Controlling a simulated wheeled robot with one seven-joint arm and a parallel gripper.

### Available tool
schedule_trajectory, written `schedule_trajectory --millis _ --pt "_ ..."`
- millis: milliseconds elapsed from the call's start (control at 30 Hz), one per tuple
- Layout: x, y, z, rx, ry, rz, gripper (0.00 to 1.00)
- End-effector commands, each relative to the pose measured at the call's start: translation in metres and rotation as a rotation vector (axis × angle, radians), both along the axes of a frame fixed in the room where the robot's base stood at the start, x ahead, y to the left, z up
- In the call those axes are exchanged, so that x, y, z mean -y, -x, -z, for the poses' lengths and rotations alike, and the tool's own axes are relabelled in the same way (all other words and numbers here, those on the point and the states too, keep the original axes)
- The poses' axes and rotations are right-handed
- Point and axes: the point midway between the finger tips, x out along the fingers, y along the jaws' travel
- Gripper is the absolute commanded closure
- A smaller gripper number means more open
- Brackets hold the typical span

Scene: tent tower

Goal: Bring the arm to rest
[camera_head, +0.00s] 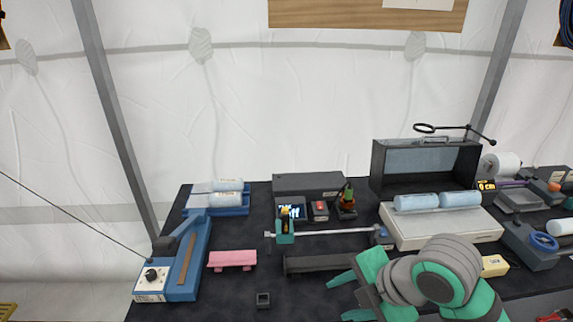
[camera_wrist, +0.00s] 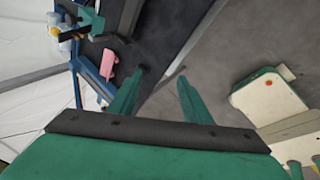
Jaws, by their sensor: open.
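My gripper (camera_head: 337,299) is at the lower right of the head view, above the front part of the dark bench, with its green fingers pointing left. The fingers are apart with nothing between them. In the wrist view my gripper (camera_wrist: 161,85) also shows two spread green fingers, with the bench edge and grey floor beyond. My grey and green arm reaches in from the lower right corner.
A pink block (camera_head: 232,259), a small dark square piece (camera_head: 263,299) and a dark bar (camera_head: 318,262) lie left of my gripper. A blue sealer (camera_head: 190,262) stands at the far left. A pale box (camera_head: 440,228) with blue rolls sits behind my arm.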

Motion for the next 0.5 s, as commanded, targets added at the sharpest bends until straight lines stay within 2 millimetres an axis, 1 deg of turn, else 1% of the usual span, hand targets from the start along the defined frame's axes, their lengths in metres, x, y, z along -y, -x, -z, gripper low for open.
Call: schedule_trajectory --millis 33,200,300,400,500 --pt "-0.02 -0.012 -0.002 0.039 -0.075 0.014 0.55" --pt "-0.069 -0.048 -0.017 0.154 -0.311 0.096 0.55" --pt "-0.093 -0.065 -0.026 0.205 -0.453 0.15 0.55" --pt "-0.113 -0.078 -0.035 0.241 -0.596 0.21 0.55" --pt "-0.129 -0.09 -0.042 0.267 -0.736 0.273 0.55"
